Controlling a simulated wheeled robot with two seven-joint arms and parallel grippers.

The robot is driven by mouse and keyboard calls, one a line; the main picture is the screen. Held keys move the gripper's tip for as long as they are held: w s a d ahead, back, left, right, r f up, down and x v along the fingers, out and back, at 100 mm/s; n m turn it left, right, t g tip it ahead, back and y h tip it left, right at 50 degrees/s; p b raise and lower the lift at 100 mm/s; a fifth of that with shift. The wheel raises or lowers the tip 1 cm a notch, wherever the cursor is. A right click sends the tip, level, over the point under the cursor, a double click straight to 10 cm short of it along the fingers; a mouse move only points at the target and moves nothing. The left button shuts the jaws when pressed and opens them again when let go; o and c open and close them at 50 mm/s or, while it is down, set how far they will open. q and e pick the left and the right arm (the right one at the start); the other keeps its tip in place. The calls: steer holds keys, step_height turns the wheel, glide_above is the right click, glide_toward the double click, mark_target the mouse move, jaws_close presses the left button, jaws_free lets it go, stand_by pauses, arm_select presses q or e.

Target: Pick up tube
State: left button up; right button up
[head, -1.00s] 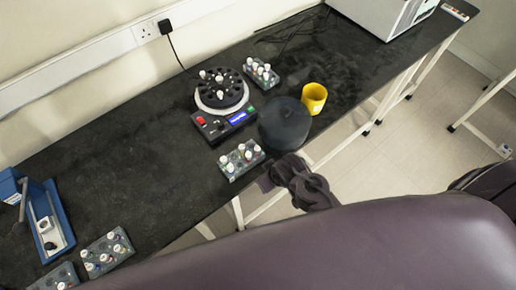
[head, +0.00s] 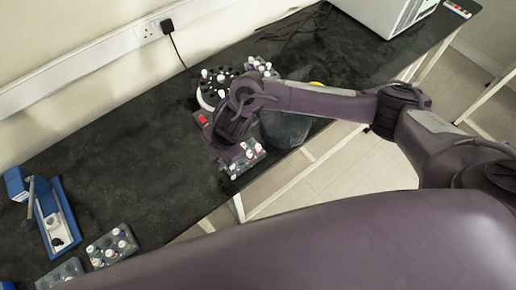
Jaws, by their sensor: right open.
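Capped tubes stand in a small clear rack (head: 236,173) near the front edge of the dark bench, their white caps showing. My right gripper (head: 219,148) is open and points down at the left rear side of this rack, partly in front of it. I cannot tell whether it touches a tube. More tubes stand in a rear rack (head: 262,68) and in two racks at the lower left (head: 111,248) (head: 62,274). The round black rotor of a centrifuge (head: 207,92) holds white-capped tubes, and my right arm hides part of it. My left gripper is out of view.
A dark round lid (head: 284,128) lies right of the front rack, partly under my arm. A blue device (head: 56,222) stands at the left. The bench (head: 130,165) between is clear.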

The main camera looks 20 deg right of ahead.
mark_target(258, 147)
steer(key=d+h, duration=0.1)
steer(key=d, duration=0.3)
steer(key=w+d+h, duration=0.1)
steer(key=d, duration=0.3)
steer(key=w+d+r+g+h, duration=0.1)
steer(key=d, duration=0.3)
steer(key=shift+w+d+h, duration=0.2)
steer(key=shift+d+h, duration=0.1)
steer(key=shift+d, duration=0.05)
steer(key=shift+d+f, duration=0.15)
steer(key=shift+d, duration=0.05)
steer(key=f+p, duration=0.3)
steer(key=f, duration=0.3)
steer(key=shift+w+f, duration=0.1)
steer(key=shift+w, duration=0.1)
steer(key=shift+f, duration=0.45)
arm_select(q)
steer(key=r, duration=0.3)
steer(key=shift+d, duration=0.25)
arm_select(e)
jaws_close()
